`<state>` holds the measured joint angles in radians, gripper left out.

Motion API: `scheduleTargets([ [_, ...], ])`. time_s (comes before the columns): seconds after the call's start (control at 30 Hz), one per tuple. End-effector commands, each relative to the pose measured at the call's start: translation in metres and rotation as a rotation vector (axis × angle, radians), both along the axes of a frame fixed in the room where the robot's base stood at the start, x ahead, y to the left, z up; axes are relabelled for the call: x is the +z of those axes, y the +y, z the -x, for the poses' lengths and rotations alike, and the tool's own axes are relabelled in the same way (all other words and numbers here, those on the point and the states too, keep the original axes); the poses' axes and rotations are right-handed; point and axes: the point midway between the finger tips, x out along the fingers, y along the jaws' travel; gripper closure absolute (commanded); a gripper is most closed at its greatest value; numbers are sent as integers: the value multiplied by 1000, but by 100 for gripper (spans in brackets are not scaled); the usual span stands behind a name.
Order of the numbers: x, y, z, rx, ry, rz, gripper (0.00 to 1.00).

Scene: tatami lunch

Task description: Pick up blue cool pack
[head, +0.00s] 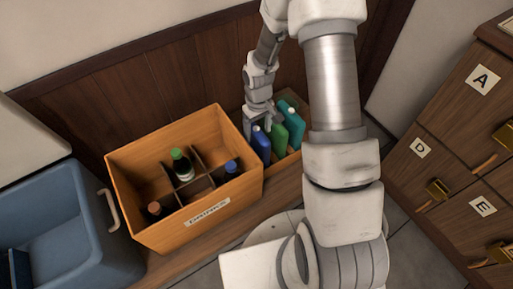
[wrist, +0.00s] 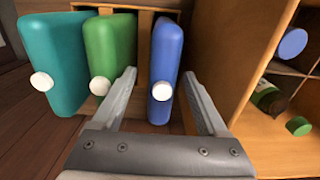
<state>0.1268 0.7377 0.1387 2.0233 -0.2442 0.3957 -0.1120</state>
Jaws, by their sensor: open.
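The blue cool pack (head: 261,146) stands upright with a white cap at the left end of a small wooden rack, beside the drinks crate. In the wrist view the blue cool pack (wrist: 166,62) is between the two fingers of my gripper (wrist: 163,90). The gripper is open, one finger on each side of the pack. The left finger shows a gap to it; the right finger is close, and I cannot tell whether it touches. In the head view my gripper (head: 257,112) is just above and behind the pack, its fingertips partly hidden.
A green pack (wrist: 110,50) and a teal pack (wrist: 55,60) stand beside the blue one. The wooden drinks crate (head: 132,168) with several bottles is close on the other side. A blue bin (head: 60,215) is at left, lettered drawers (head: 450,165) at right.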

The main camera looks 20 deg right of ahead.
Motion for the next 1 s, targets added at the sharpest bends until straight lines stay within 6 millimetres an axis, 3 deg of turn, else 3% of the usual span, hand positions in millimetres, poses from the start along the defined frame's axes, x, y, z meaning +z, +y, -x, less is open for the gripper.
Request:
scheduleTargets([
  [0.17, -13, 2, -1, 1, 2, 1, 24],
  [0.43, -51, 5, -3, 0, 2, 0, 24],
  [0.7, -53, 5, -4, 0, 0, 0, 26],
  [1.0, -53, 4, -3, 0, 0, 0, 80],
])
